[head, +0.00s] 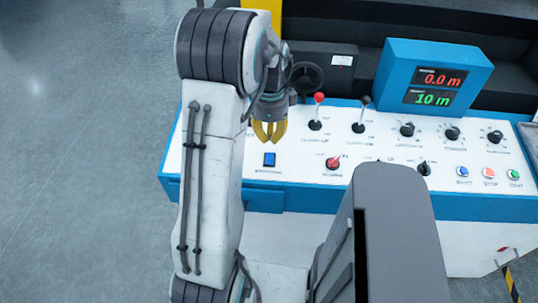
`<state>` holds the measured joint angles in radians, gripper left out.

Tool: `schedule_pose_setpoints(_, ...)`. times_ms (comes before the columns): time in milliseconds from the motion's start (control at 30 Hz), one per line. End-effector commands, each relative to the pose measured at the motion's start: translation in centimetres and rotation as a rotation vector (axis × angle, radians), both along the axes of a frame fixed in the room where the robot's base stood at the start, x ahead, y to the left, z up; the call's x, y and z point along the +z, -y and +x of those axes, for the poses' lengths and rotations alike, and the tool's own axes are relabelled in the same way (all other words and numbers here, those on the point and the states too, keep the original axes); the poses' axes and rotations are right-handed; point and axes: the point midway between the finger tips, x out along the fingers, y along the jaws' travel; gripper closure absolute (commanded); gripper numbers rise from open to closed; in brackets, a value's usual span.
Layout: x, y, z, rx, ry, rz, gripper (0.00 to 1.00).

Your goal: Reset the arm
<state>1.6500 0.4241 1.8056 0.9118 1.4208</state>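My gripper (269,131) has yellow fingers and hangs over the left part of the white control panel, pointing down. The fingertips look close together with a narrow gap between them, and nothing shows between them. Whether they are fully shut is too small to tell. My arm (213,170) is folded upright in the left middle of the head view. It hides part of the panel's left end.
The control panel (300,181) carries a red-knobbed lever (319,98), a black-knobbed lever (365,101), several dials, a red switch (333,162) and coloured buttons (489,173). A blue display box (433,52) reads 0.0 m and 10 m. Grey floor at left is clear.

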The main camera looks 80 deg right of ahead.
Motion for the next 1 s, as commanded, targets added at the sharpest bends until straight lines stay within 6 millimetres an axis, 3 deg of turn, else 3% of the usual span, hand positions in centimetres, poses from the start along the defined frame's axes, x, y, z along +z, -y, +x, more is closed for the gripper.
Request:
schedule_pose_setpoints(767,0.01,0.00,0.00,0.008,0.000,0.000,1.00)
schedule_pose_setpoints(1000,0.00,0.03,0.00,0.234,0.000,-0.001,1.00)
